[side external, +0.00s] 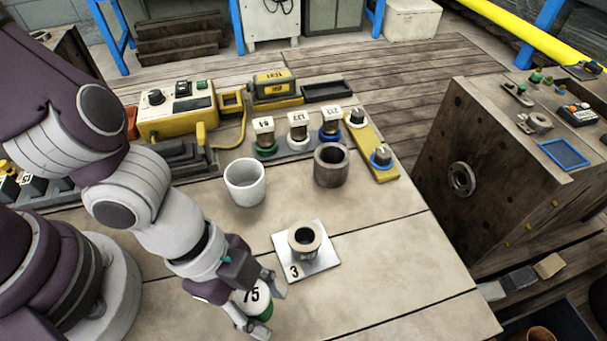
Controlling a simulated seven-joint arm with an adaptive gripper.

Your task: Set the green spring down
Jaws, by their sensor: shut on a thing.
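My gripper (269,312) is low over the near part of the bench, shut on the green spring (259,307). The held piece has a white face marked 75 and a green lower part. The fingers hide part of it, and I cannot tell whether its underside touches the bench.
A white cup (245,182) and a dark brown cup (331,165) stand farther back. Behind them are tagged pieces with green (266,149), white (299,142) and blue (331,136) bases. A yellow control box (178,110) sits back left. The bench's right front is clear.

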